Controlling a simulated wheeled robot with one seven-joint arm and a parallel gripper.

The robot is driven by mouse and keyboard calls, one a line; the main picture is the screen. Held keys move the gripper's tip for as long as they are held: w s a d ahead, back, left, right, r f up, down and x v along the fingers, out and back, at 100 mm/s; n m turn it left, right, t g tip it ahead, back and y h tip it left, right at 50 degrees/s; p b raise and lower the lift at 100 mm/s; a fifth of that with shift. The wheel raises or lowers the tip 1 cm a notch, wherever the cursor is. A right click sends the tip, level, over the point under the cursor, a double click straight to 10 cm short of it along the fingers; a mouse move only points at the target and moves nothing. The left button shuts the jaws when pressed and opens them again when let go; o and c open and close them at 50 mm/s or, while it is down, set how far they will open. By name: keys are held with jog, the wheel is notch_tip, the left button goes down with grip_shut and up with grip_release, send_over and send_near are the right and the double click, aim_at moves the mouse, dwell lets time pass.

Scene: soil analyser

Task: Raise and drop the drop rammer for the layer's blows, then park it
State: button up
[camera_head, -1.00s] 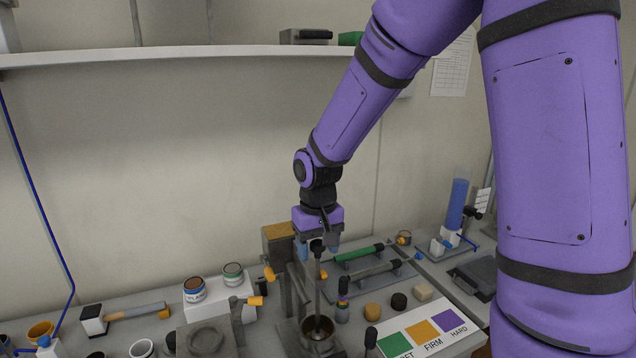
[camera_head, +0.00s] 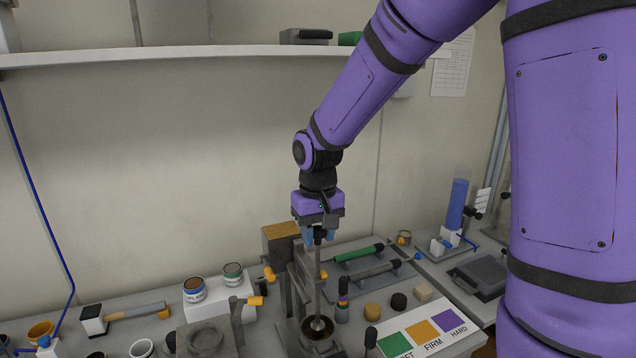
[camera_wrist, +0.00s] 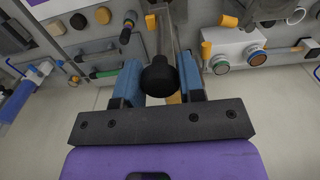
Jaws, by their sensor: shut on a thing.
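The drop rammer (camera_head: 318,285) is a thin grey upright rod with a black knob at its top and a small round foot. My gripper (camera_head: 320,236) is shut on its top end. In the wrist view the black knob (camera_wrist: 159,76) sits between the blue fingers of my gripper (camera_wrist: 159,85). The rammer's foot (camera_head: 318,324) shows just over the dark soil in the round mould (camera_head: 304,341); whether it touches the soil is hard to tell. A grey upright stand (camera_head: 290,290) is just left of the rod.
Orange-tipped levers (camera_head: 255,301) flank the stand. A green-handled tool (camera_head: 358,253) and a grey roller tool (camera_head: 376,272) lie to the right. A colour card (camera_head: 425,332) lies at front right. A white block (camera_head: 217,300) with jars is at left. A shelf (camera_head: 200,54) runs above.

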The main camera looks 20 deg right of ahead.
jog(key=shift+r, duration=3.35)
jog(key=o, duration=1)
jog(key=shift+c, duration=0.2)
jog(key=shift+r, duration=1.45)
jog(key=shift+c, duration=0.5)
jog(key=shift+f, duration=0.3)
notch_tip(320, 180, down, 13)
